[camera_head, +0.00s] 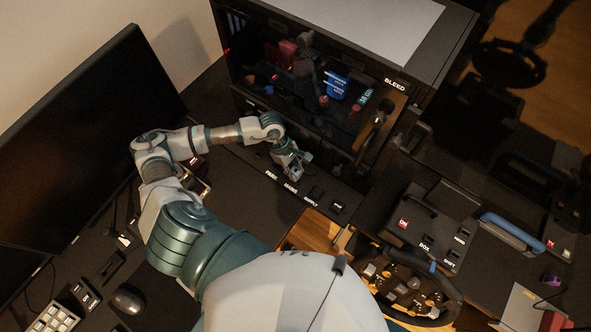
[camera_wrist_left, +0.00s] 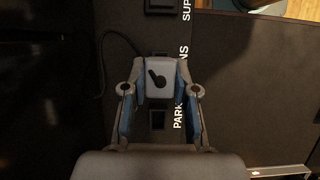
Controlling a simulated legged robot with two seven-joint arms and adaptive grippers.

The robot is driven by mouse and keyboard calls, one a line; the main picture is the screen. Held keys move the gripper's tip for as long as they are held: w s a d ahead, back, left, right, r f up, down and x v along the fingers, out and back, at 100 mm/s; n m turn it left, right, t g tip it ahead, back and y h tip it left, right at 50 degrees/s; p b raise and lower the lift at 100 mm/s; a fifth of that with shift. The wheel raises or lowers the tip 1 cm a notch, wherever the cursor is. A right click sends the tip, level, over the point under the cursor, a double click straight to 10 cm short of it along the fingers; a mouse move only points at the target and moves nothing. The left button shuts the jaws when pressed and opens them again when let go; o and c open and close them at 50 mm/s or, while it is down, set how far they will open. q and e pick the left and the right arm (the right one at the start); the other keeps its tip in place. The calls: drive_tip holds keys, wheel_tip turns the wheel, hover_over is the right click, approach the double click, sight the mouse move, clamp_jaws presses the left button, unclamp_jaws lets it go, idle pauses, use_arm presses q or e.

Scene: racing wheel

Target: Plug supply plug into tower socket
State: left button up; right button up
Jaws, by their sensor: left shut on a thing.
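My left gripper (camera_wrist_left: 160,90) has its two fingers on either side of a pale grey block-shaped plug (camera_wrist_left: 160,76) with a dark mark on its face. It is shut on this plug, and a dark cable runs from near it to the left in the wrist view. I cannot tell whether the plug touches the strip. The tower socket is not clearly visible. My right gripper is not in view.
A large monitor (camera_head: 85,140) stands at the left. A steering wheel (camera_head: 408,290) and a black box with a red label (camera_head: 425,222) are at the right. A mouse (camera_head: 128,301) and keypad (camera_head: 55,318) lie at the lower left.

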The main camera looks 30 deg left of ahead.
use_arm(q)
drive_tip(key=shift+d, duration=0.15)
drive_tip(key=shift+d, duration=0.25)
drive_tip(key=shift+a, duration=0.2)
idle(0.3)
drive_tip(key=shift+b, duration=0.55)
idle(0.6)
drive_tip(key=shift+f+b, duration=1.1)
drive_tip(key=shift+f, duration=0.1)
drive_tip(key=o, duration=1)
drive_tip(key=shift+o, duration=0.2)
